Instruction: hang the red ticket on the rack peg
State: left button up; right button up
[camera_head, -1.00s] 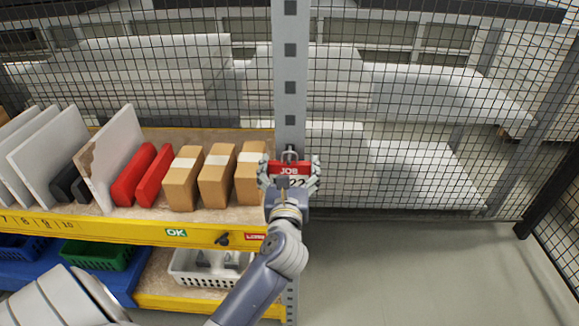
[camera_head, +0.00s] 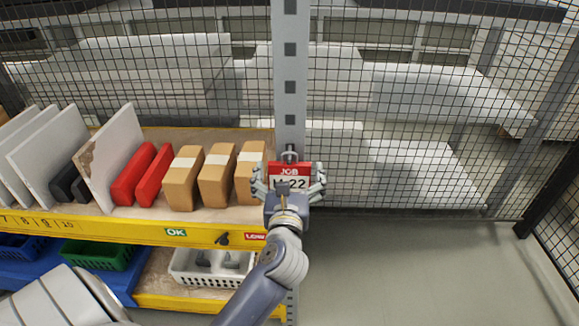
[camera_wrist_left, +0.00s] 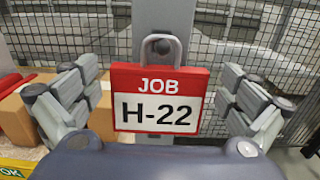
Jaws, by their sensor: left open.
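The red ticket (camera_head: 289,169) with a white field reading JOB H-22 is upright against the grey rack post (camera_head: 290,62). In the left wrist view the ticket (camera_wrist_left: 159,78) shows whole, with its grey loop around the dark round peg (camera_wrist_left: 163,46). My left gripper (camera_head: 289,186) is open in front of the ticket. Its fingers stand apart on both sides of the ticket, with a gap to each edge in the left wrist view. My right gripper is not in view.
Left of the post, a shelf holds cardboard boxes (camera_head: 217,176), red blocks (camera_head: 154,175) and white panels (camera_head: 112,157). A white basket (camera_head: 208,281) stands below. Wire mesh (camera_head: 430,110) runs behind the post. The floor (camera_head: 420,270) at the right is clear.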

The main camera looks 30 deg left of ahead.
pick_arm(q)
jog(key=v, duration=1)
jog(key=w+d+f+m+t+h, duration=0.1)
jog(key=w+d+f+m+h, duration=0.2)
jog(key=f+m, duration=0.5)
jog(key=w+d+f+m+t+h, duration=0.1)
jog(key=w+d+f+m+h, duration=0.1)
jog(key=d+f+m, duration=0.5)
jog(key=s+d+f+m+g+h, duration=0.25)
jog(key=f+m, duration=0.55)
jog(key=f, duration=0.5)
jog(key=s+d+f+m+g+h, duration=0.1)
jog(key=s+f+m+g+h, duration=0.2)
jog(key=f+m, duration=0.7)
jog(key=s+a+f+m+g, duration=0.2)
jog(key=s+f+m+g, duration=0.2)
jog(key=s+f, duration=1.1)
jog(key=s+a+f+m+g, duration=0.2)
jog(key=s+f, duration=0.2)
jog(key=s, duration=0.2)
jog(key=s+a+f+m+g+y, duration=0.1)
jog(key=s+a+f+m+g, duration=0.1)
jog(key=s, duration=0.5)
jog(key=s+a+f+m+g, duration=0.3)
jog(key=s+f+m, duration=0.1)
jog(key=s+f, duration=0.2)
jog(key=shift+s+a+f, duration=0.25)
jog(key=shift+s+a, duration=0.1)
jog(key=shift+s, duration=0.3)
